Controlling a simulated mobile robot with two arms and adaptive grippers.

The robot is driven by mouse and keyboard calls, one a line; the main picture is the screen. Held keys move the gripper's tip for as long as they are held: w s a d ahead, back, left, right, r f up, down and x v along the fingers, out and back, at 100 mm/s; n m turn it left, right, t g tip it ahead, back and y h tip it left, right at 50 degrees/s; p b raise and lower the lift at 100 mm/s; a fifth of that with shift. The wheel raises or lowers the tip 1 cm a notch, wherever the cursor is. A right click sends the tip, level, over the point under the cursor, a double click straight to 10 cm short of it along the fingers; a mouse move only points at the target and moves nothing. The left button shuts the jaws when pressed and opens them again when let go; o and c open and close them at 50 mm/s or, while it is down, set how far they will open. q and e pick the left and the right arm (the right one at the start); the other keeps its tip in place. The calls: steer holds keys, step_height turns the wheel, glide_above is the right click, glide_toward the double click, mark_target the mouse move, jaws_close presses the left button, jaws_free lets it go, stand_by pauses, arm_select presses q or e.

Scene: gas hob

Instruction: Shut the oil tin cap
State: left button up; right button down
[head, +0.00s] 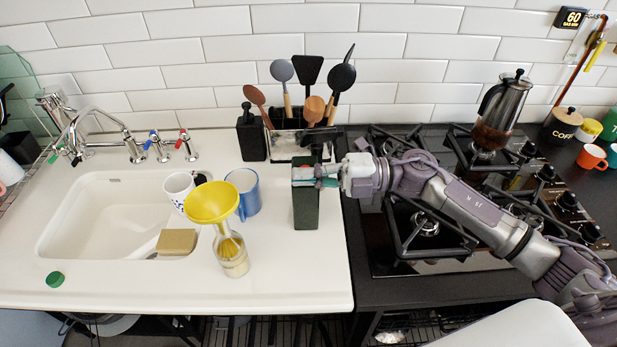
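The dark green oil tin (306,211) stands upright on the white counter near its right edge. My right gripper (318,174) comes in from the right and is at the upper part of the tin, overlapping it in the picture. The gripper's fingers are small and partly merged with the tin, so I cannot tell whether they are closed on it. The tin's cap is not clear behind the gripper. A loose round green cap (55,279) lies on the counter at the far left front; I cannot tell what it belongs to. My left gripper is not in view.
A yellow funnel (211,203) sits in a glass bottle (232,256) left of the tin, near a blue mug (246,192) and white mug (179,189). A utensil holder (285,147) stands behind. The black gas hob (440,262) is to the right.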

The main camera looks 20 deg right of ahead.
steer(key=c, duration=1.4)
jaws_free()
steer(key=shift+v, duration=4)
steer(key=shift+s+r, duration=0.15)
steer(key=shift+r, duration=0.05)
